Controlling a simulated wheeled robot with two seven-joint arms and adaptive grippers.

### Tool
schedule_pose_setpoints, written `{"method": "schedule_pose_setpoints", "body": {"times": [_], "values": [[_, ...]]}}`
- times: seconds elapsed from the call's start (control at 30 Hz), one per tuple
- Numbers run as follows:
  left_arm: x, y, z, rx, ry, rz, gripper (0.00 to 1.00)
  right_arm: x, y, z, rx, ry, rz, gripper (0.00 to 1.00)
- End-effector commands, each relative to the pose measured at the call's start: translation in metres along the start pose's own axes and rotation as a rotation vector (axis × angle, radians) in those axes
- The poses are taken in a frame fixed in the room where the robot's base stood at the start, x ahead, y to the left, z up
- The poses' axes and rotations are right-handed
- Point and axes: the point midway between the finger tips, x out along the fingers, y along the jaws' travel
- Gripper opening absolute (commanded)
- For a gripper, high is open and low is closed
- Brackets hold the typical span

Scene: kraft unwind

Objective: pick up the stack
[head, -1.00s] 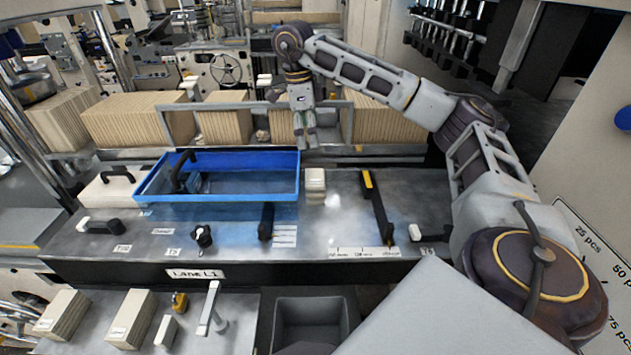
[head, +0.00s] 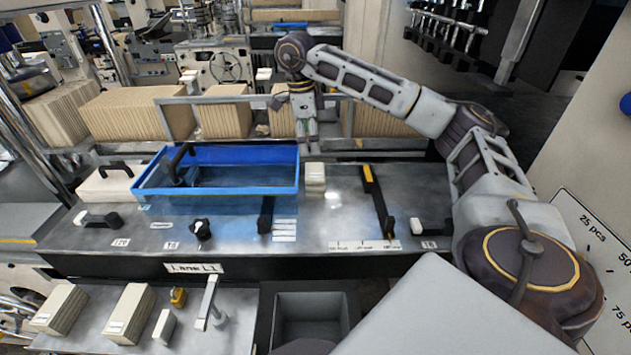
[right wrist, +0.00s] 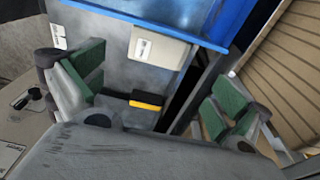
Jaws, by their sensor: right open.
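A small cream stack (head: 315,177) stands on the grey metal counter, just right of the blue tray (head: 215,192). In the right wrist view the stack (right wrist: 158,46) has a small label on its face and lies at the upper middle, beyond the fingertips. My right gripper (head: 307,138) hangs fingers down, above and slightly behind the stack in the head view. In the wrist view its two green-padded fingers (right wrist: 153,88) are spread wide with nothing between them. The stack is apart from both fingers. My left gripper is not in view.
A black lever with a yellow end (head: 379,203) stands right of the stack. A rail frame (head: 230,98) and rows of kraft bundles (head: 133,112) run behind the counter. A dark bin (head: 310,318) sits in front. The counter around the stack's front is clear.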

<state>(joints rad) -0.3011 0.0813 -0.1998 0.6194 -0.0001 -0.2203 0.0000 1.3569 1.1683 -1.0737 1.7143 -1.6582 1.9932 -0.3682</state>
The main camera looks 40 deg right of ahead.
Motion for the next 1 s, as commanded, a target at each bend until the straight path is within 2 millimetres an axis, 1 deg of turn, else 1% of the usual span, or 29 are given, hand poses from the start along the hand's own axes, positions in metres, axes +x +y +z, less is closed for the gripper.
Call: {"method": "schedule_pose_setpoints", "body": {"times": [0.03, 0.2, 0.3, 0.4, 0.87, 1.0], "values": [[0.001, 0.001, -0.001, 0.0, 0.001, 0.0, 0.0, 0.006, 0.0, 0.0, 0.0, 0.001, 0.0, 1.0], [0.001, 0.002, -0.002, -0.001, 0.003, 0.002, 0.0, 0.025, 0.0, -0.001, 0.001, 0.002, 0.001, 1.0], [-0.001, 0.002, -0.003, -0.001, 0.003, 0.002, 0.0, 0.035, 0.0, -0.001, 0.0, 0.001, 0.001, 1.0], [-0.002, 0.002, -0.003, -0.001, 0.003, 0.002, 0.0, 0.041, 0.0, 0.0, 0.0, -0.001, -0.001, 1.0], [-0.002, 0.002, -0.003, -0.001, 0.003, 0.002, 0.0, 0.046, 0.0, 0.0, 0.0, -0.001, 0.0, 1.0], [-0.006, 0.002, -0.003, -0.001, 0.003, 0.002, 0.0, 0.053, 0.001, -0.001, 0.0, 0.001, 0.0, 1.0]]}}
